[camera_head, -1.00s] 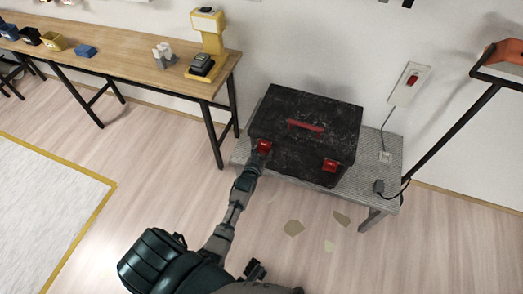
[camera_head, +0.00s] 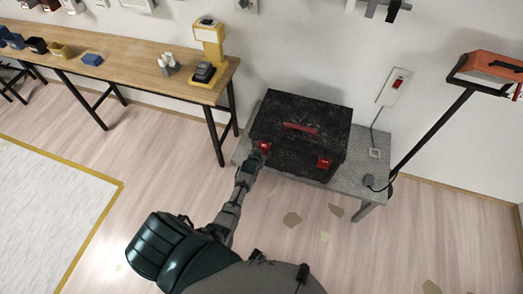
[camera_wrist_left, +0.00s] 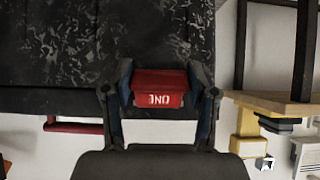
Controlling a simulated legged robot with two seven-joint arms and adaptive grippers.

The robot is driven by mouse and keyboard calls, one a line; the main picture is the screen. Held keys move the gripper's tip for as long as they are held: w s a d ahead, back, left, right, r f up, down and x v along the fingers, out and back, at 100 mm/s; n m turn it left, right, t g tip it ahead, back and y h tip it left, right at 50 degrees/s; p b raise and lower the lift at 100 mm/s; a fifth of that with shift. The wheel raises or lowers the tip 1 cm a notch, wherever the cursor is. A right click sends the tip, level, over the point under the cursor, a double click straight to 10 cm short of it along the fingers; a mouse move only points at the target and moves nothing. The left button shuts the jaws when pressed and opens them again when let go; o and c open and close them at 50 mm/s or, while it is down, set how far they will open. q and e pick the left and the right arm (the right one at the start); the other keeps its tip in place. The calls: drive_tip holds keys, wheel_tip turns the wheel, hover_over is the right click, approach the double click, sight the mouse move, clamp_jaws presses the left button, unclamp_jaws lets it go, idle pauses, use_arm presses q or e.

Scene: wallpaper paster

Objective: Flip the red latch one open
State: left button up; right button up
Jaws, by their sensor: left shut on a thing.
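A black toolbox (camera_head: 306,124) with a red top handle (camera_head: 301,128) sits on a grey metal bench. Its front carries two red latches. The left latch (camera_head: 264,146) is the one my left gripper (camera_head: 258,153) is at. In the wrist view this red latch (camera_wrist_left: 160,91) is marked "ONE", shown upside down, and sits between the two fingers of my left gripper (camera_wrist_left: 162,93), which is shut on it. The other red latch (camera_head: 324,164) is at the right of the toolbox front, free. My right gripper is not in view.
The grey bench (camera_head: 366,172) holds the toolbox beside the wall. A wooden table (camera_head: 130,62) with a yellow device (camera_head: 208,42) stands to the left. An orange-topped stand (camera_head: 490,72) is at the right. Scraps (camera_head: 292,219) lie on the open floor.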

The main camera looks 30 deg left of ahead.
sight(262, 148)
use_arm(q)
wheel_tip(262, 148, up, 3)
drive_tip(key=g+h+p, duration=0.1)
drive_tip(key=g+p, duration=0.2)
drive_tip(key=p, duration=0.3)
drive_tip(key=shift+f+g, duration=0.15)
drive_tip(key=shift+g, duration=0.25)
drive_tip(key=shift+s+g+p, duration=0.1)
drive_tip(key=shift+g+p, duration=0.3)
drive_tip(key=shift+r+g+h, duration=0.25)
drive_tip(key=shift+g+h, duration=0.05)
drive_tip(key=shift+g, duration=0.5)
drive_tip(key=shift+r+g+h+b, duration=0.2)
drive_tip(key=shift+r+g+b, duration=0.1)
drive_tip(key=shift+g, duration=0.45)
drive_tip(key=shift+r+g+h+b, duration=0.2)
drive_tip(key=shift+g+b, duration=0.1)
drive_tip(key=shift+g, duration=0.45)
drive_tip(key=shift+d, duration=0.1)
drive_tip(key=o, duration=1.1)
drive_tip(key=shift+o, duration=0.3)
drive_tip(key=shift+f, duration=0.1)
